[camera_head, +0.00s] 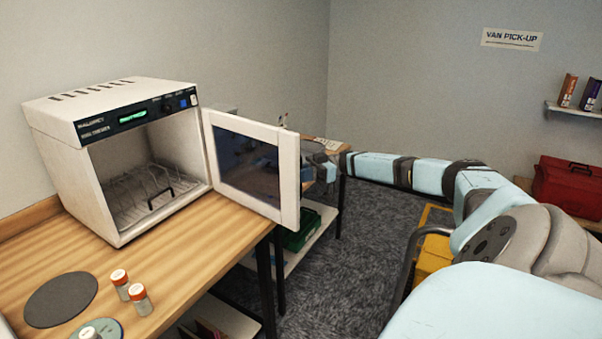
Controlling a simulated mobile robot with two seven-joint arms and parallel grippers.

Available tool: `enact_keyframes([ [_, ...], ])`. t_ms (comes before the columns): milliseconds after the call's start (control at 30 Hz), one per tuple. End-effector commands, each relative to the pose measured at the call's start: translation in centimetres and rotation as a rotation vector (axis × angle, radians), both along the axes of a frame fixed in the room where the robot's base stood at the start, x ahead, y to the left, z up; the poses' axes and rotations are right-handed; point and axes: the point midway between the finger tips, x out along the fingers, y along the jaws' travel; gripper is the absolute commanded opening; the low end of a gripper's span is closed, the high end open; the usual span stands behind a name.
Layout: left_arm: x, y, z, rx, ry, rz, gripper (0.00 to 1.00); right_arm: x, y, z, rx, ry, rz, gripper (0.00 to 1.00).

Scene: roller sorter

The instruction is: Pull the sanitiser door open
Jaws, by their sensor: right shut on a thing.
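The sanitiser (110,110) is a white box with a dark control strip and a lit green display, on the wooden bench. Its door (250,166), white-framed with a dark window, stands wide open, swung out to the right. Inside, a wire rack (150,190) shows and holds nothing that I can see. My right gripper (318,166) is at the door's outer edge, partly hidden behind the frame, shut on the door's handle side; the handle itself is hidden. My left gripper is not in view.
Orange-capped jars (138,298) and a dark round mat (61,299) are on the bench in front of the sanitiser. A lower shelf with a green crate (300,232) lies behind the door. A red toolbox (568,187) sits at right. Grey carpet lies between.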

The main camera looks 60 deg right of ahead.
Motion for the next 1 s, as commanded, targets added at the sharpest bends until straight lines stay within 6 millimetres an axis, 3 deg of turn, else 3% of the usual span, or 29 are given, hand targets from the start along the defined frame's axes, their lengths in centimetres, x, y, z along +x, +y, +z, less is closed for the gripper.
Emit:
enact_keyframes([
  [500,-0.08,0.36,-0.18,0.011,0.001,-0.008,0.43,0.12,-0.04,0.06,0.001,0.000,-0.002,0.00],
  [533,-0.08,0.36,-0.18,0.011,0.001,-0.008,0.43,0.12,-0.04,0.06,0.001,0.000,-0.002,0.17],
  [633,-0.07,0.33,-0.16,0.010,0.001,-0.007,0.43,0.11,-0.03,0.06,0.000,-0.001,-0.002,0.38],
  [1000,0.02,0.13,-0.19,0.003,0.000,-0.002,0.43,-0.17,-0.56,-0.04,0.000,-0.001,-0.002,0.38],
])
